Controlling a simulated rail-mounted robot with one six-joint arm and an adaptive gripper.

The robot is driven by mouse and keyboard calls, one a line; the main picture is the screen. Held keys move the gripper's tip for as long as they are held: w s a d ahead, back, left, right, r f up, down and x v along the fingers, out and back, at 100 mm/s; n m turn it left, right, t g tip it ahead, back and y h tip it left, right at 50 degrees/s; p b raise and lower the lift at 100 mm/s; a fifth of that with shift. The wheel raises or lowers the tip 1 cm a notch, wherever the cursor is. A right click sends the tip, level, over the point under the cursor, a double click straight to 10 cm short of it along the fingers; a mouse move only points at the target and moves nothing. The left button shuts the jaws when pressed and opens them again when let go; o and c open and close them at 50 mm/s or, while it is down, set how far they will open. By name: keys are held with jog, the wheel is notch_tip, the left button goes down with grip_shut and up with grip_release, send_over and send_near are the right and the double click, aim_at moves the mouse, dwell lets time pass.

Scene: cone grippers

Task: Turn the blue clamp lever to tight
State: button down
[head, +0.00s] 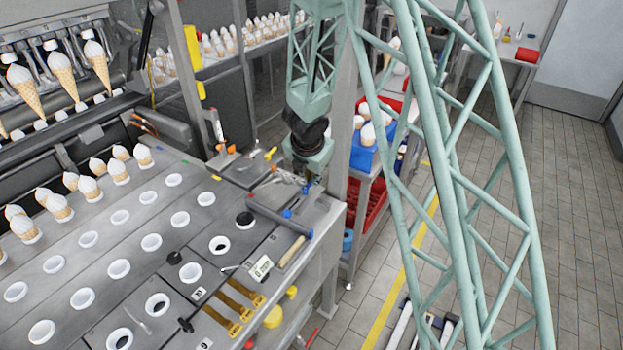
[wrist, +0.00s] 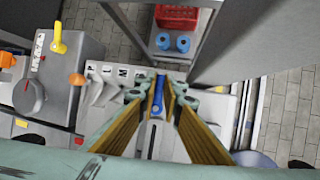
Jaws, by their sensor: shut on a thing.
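The blue clamp lever (wrist: 158,92) stands between the two fingers of my gripper (wrist: 160,98) in the wrist view. The fingers are shut on it, and it points away from the camera with its lower round end near a dark slot. In the head view my gripper (head: 306,182) hangs down at the far right corner of the workbench (head: 215,215). The lever is mostly hidden there by my gripper, and its exact angle is hard to tell.
A grey box with a yellow lever (wrist: 58,40), an orange knob (wrist: 77,79) and a dial (wrist: 30,96) stands left of my gripper. A dark bar (head: 280,216) and a wooden handle (head: 292,252) lie close by. A red crate (wrist: 178,16) is beyond the bench edge.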

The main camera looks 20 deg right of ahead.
jog(key=c, duration=2.8)
grip_release()
jog(key=shift+r, duration=0.2)
jog(key=shift+v, duration=5.8)
jog(key=shift+s, duration=0.1)
